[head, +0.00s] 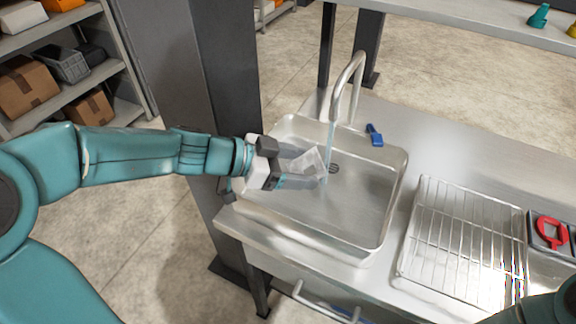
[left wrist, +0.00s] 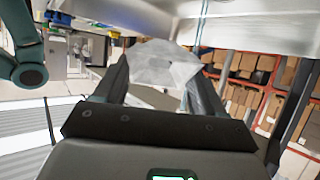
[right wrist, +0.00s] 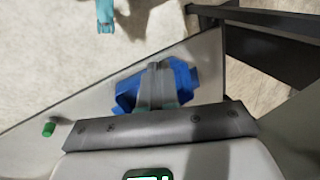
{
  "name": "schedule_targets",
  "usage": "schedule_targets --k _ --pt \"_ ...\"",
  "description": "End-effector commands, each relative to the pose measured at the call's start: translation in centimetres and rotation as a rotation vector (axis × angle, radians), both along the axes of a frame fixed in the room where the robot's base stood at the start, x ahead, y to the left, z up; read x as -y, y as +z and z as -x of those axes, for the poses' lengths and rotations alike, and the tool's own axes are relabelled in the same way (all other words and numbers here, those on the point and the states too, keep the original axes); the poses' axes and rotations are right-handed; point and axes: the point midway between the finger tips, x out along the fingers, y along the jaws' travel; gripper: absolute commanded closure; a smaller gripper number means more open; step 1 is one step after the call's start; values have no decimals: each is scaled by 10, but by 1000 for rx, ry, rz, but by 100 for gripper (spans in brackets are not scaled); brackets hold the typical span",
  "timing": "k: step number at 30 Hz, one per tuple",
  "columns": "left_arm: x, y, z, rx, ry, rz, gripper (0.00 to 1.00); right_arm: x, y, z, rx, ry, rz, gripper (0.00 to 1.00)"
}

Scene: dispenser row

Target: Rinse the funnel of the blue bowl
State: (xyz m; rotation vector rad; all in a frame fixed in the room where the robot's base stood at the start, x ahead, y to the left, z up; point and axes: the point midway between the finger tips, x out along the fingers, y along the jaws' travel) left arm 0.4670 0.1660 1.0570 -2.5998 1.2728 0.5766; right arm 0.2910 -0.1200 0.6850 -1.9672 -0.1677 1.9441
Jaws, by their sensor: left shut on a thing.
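My left gripper (head: 290,172) is over the left part of the sink (head: 350,215), shut on a clear, whitish funnel (head: 308,160). In the left wrist view the translucent funnel (left wrist: 165,65) sits between the two fingers. A thin bluish water stream (head: 331,140) falls from the tap (head: 347,75) at the funnel's right edge; I cannot tell how much of it enters the funnel. In the right wrist view my right gripper (right wrist: 156,85) has its fingers together. A blue object (right wrist: 180,80) shows behind them; whether it is the bowl or is touched is unclear.
A wire drying rack (head: 460,240) stands right of the sink. A small blue object (head: 374,135) lies on the counter behind the basin. A dark post (head: 215,110) rises close behind my left forearm.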

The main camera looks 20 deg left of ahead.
Motion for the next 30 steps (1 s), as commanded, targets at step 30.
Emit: schedule_targets --k 30 --pt "-3 -7 -73 0 4 0 62 0 3 0 0 0 0 100"
